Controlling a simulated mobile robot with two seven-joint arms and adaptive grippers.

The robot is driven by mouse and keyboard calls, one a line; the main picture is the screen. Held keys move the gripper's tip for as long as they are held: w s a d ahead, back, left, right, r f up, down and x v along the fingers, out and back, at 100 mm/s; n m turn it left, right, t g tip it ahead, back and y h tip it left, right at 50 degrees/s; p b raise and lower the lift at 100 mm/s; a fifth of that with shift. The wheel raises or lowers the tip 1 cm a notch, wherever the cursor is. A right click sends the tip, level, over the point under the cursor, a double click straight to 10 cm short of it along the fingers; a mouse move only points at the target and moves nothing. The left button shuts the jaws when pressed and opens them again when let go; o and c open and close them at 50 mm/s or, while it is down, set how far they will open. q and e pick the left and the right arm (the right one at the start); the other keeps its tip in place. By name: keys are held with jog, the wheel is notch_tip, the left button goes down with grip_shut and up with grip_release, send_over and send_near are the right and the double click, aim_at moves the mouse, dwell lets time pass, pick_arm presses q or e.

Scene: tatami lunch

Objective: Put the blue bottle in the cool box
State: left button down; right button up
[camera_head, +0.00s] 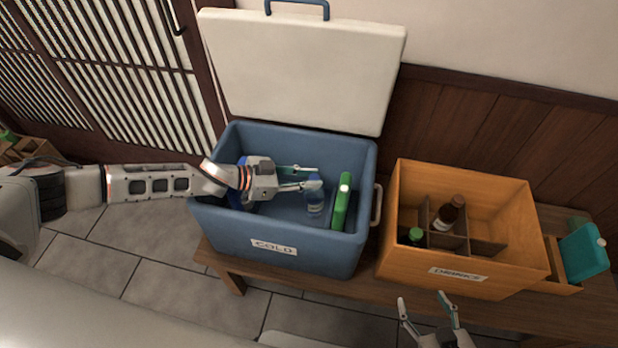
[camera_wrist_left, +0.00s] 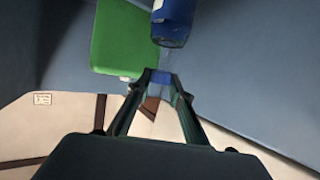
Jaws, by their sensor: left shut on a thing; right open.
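The blue cool box (camera_head: 290,232), labelled COLD, stands open on the bench with its pale lid raised behind it. My left gripper (camera_head: 319,178) reaches down into it from the left and is shut on the upper end of the blue bottle (camera_head: 315,204). The bottle is inside the box walls; whether it touches the floor I cannot tell. In the left wrist view the blue bottle (camera_wrist_left: 173,22) shows beyond the fingertips (camera_wrist_left: 160,78). My right gripper (camera_head: 428,302) is open and empty, in front of the bench.
A green flat pack (camera_head: 341,204) stands in the cool box right of the bottle. Dark blue things (camera_head: 235,199) lie partly hidden under my left gripper. An orange divided crate (camera_head: 402,262) with a brown bottle (camera_head: 450,212) stands right. A teal container (camera_head: 583,251) is further right.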

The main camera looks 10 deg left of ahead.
jog(key=shift+f, duration=0.1)
pick_arm(q)
jog(key=shift+f, duration=0.2)
jog(key=c, duration=1.8)
grip_release()
pick_arm(e)
jog(key=shift+s+f, duration=0.15)
pick_arm(q)
jog(key=shift+s+a+r, duration=0.1)
jog(key=shift+a+r, duration=0.2)
jog(key=shift+r, duration=0.05)
jog(key=p+v, duration=0.1)
jog(key=v, duration=0.6)
jog(key=shift+s+d, duration=0.1)
pick_arm(e)
jog(key=shift+s+a+r, duration=0.2)
jog(key=shift+s+r, duration=0.1)
jog(key=shift+s, duration=0.05)
jog(key=shift+w+r, duration=0.1)
